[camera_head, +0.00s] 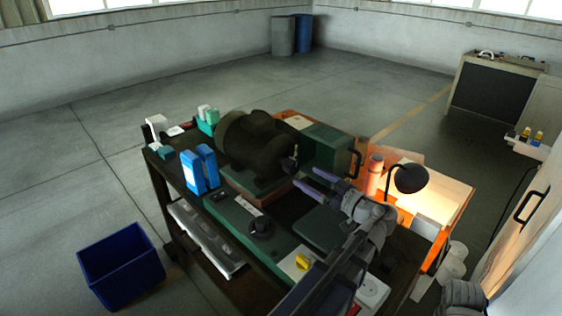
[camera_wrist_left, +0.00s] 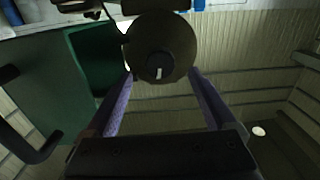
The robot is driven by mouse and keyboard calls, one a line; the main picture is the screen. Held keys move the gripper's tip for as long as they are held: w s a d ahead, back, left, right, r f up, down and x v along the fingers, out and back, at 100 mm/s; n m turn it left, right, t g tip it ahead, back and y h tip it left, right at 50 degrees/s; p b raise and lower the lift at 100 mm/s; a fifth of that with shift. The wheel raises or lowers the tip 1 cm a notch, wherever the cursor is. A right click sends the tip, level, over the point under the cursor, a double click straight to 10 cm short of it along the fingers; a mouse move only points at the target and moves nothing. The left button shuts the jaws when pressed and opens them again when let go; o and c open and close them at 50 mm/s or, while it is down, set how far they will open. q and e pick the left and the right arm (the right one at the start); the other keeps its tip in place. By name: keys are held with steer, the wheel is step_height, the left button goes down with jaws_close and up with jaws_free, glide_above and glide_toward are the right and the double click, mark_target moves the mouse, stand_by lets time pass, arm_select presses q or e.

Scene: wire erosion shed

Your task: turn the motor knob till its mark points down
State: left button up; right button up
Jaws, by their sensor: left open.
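The motor (camera_head: 255,145) is a dark, ribbed cylinder on a reddish-topped green base. Its round end face (camera_wrist_left: 160,35) fills the upper middle of the left wrist view. On that face sits the small black knob (camera_wrist_left: 152,67) with a short white mark (camera_wrist_left: 159,74). The mark points to the bottom of that picture; the view looks upside down, with the bench at its top, so the mark seems to point up in the room. My left gripper (camera_head: 308,177) is open, its two purple fingers apart and aimed towards the motor's end. The knob lies between and beyond the fingertips (camera_wrist_left: 161,78), untouched.
A green box (camera_head: 330,148) with a black handle stands beside the motor. Blue boxes (camera_head: 200,170), a black rotary knob (camera_head: 261,227) and a yellow knob (camera_head: 302,262) are on the bench. A black lamp (camera_head: 410,179) stands right. A blue bin (camera_head: 120,265) is on the floor.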

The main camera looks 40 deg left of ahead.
mark_target(296, 169)
arm_select(q)
steer(key=shift+w+a, duration=0.2)
steer(key=shift+a, duration=1.8)
steer(key=shift+w+a, duration=0.15)
steer(key=shift+a, duration=1.85)
steer(key=c, duration=1.4)
steer(key=shift+o, duration=0.2)
